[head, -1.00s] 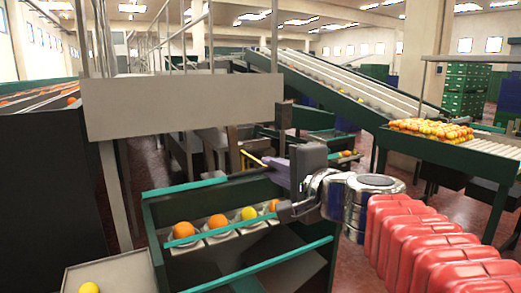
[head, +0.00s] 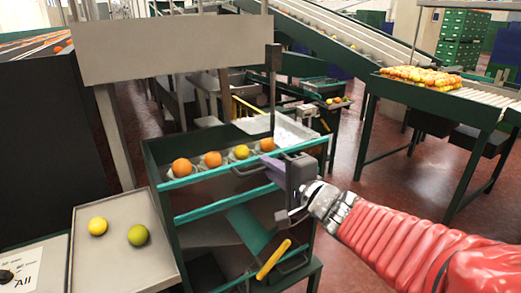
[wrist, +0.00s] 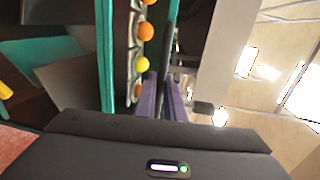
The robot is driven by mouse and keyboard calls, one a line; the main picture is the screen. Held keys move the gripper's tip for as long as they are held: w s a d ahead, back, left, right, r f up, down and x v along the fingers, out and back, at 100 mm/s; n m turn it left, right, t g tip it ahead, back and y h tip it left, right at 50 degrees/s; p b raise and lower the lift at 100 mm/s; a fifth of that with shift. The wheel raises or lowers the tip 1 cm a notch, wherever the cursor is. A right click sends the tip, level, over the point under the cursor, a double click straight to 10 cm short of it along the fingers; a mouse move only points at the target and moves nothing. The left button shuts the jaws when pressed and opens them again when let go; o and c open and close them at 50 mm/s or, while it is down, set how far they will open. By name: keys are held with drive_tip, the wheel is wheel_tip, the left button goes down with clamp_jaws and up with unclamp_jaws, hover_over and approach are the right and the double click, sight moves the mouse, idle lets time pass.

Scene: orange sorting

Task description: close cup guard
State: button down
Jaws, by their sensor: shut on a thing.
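My gripper (head: 268,165) is at the right end of a row of pale cups, by the upper teal rail (head: 235,174) of a green frame. The cups hold orange fruit (head: 212,159) and a yellow one (head: 241,152). In the wrist view my purple fingers (wrist: 163,97) are shut on a thin dark bar (wrist: 168,48), beside the cup row (wrist: 134,55). The grip point is partly hidden in the head view. I cannot tell for certain which part is the cup guard.
A green panel with a yellow handle (head: 272,260) is tilted inside the frame below. A grey tray (head: 115,258) with two fruits stands at left. A grey panel (head: 170,45) overhangs the cups.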

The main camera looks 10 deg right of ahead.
drive_tip(key=shift+a+f, duration=0.1)
drive_tip(key=shift+f, duration=0.4)
drive_tip(key=c, duration=1.9)
unclamp_jaws()
drive_tip(key=shift+o, duration=0.2)
drive_tip(key=shift+r, duration=0.15)
drive_tip(key=shift+d, duration=0.2)
